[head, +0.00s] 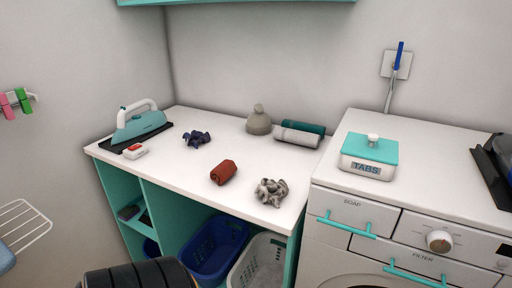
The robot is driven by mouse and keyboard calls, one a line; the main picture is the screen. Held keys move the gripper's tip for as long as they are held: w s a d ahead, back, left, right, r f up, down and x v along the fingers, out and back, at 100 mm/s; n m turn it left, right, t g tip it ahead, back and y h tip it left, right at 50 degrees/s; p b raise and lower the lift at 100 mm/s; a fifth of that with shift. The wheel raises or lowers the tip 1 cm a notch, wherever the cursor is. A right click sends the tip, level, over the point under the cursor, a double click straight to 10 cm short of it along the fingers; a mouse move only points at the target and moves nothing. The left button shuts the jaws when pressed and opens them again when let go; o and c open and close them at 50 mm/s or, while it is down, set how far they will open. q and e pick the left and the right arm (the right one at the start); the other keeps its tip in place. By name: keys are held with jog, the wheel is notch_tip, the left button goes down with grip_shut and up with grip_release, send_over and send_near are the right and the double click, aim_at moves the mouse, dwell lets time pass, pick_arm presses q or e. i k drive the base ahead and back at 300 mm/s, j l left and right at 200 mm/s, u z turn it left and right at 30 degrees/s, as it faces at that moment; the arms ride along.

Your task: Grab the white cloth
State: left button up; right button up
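A crumpled grey-white cloth (271,192) lies near the front right of the white counter. It is the palest crumpled cloth in view, and its surface looks mottled grey. A rolled pale grey cloth (296,135) lies at the back right, in front of a teal roll (304,127). I cannot tell for sure which one counts as the white cloth. Neither of my grippers shows. A dark ribbed part at the bottom left looks like part of my arm.
The counter (180,165) also holds a red rolled cloth (223,172), a dark blue crumpled cloth (197,138), a grey knit hat (259,120) and an iron (140,122). A washing machine (335,235) with a TABS box (368,157) stands right. Baskets (215,250) sit below.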

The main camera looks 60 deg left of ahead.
aim_at(273, 191)
jog(key=u, duration=1.65)
